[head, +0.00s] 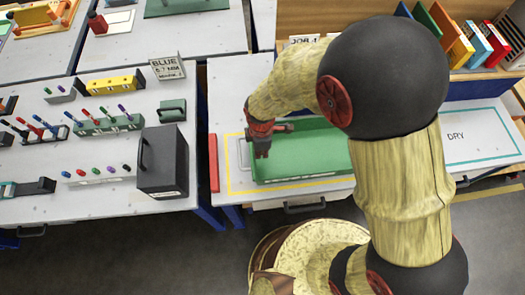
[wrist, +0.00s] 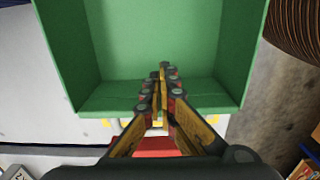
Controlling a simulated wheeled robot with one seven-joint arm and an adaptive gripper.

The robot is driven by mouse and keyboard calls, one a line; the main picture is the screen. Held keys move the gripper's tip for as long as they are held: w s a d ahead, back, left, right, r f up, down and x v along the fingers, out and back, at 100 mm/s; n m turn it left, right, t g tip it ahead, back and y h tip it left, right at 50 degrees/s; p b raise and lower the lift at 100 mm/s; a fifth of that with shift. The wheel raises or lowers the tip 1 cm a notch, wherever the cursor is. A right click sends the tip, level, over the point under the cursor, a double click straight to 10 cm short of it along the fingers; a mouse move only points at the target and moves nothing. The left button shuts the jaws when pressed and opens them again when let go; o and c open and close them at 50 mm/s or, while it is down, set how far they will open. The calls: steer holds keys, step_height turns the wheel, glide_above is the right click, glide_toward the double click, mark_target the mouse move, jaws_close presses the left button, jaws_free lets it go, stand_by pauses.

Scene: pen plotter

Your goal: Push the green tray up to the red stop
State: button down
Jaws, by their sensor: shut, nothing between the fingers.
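The green tray (head: 300,172) lies on the white table, its right part hidden behind my arm in the head view. It also shows in the wrist view (wrist: 75,55) with its walls and floor. The red stop (head: 213,163) is a narrow bar at the table's left edge, with a gap between it and the tray's left end. My gripper (head: 262,152) is shut and empty at the tray's left end. In the wrist view its fingertips (wrist: 163,75) appear over the inside of the tray, near the end wall. I cannot tell whether they touch it.
A yellow outline (head: 229,175) is marked on the table around the tray. A teal outline reading DRY (head: 457,136) lies to the right. A black case (head: 163,160) and pen racks (head: 107,124) stand on the left table. Folders (head: 450,38) stand at the back right.

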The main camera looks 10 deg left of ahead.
steer(key=s+a, duration=0.1)
steer(key=a, duration=0.3)
steer(key=s+a+p, duration=0.1)
steer(key=a, duration=0.3)
steer(key=s+a+p, duration=0.1)
steer(key=a, duration=0.3)
steer(key=shift+s+a, duration=0.35)
steer(key=shift+a, duration=0.05)
steer(key=shift+d, duration=0.1)
